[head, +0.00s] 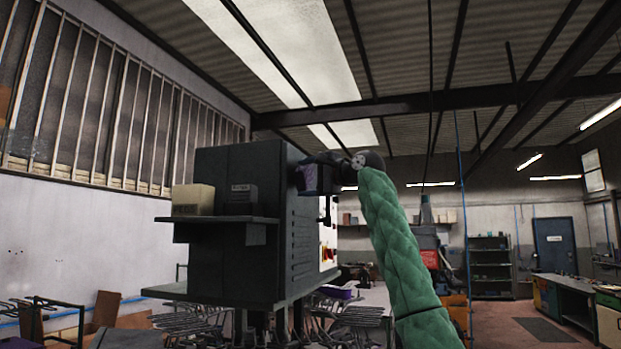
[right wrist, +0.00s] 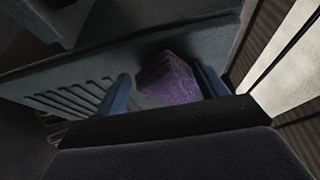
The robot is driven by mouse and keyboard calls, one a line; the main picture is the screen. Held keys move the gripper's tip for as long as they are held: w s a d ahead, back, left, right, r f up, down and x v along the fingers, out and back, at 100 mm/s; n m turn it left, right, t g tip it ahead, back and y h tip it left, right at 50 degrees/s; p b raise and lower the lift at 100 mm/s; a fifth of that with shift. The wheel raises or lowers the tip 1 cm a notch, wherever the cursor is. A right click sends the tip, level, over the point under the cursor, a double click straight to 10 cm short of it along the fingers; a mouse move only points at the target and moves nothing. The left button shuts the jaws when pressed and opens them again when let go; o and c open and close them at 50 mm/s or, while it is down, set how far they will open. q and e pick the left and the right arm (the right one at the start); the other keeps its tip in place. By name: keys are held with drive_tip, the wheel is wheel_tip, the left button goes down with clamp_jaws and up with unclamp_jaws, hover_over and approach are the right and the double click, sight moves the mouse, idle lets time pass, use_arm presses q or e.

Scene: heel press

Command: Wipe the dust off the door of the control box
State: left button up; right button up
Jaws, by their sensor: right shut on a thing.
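A dark grey box-shaped cabinet (head: 235,259) stands in the middle of the head view. Its right-hand face has a column of louvre slots, and a slotted grey panel (right wrist: 70,92) fills much of the right wrist view. I cannot tell for sure which face is the control box door, and no dust can be made out. My right gripper (head: 319,182) is at the upper part of the slotted face, shut on a purple cloth (head: 310,178). The cloth also shows between the blue fingers in the right wrist view (right wrist: 168,78). Whether it touches the panel is unclear. My left gripper is out of view.
A shelf (head: 217,218) juts from the cabinet's front, carrying a cream box (head: 193,199) and a small dark box (head: 241,199). A wide ledge (head: 222,299) runs under the cabinet. Metal racks stand below. A blue door (head: 554,246) and workbenches are far right.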

drive_tip(key=shift+a, duration=0.1)
idle(0.6)
drive_tip(key=shift+w+a, duration=0.2)
drive_tip(key=shift+a, duration=0.25)
drive_tip(key=shift+w+a+p, duration=0.1)
drive_tip(key=shift+a+p, duration=0.25)
idle(0.3)
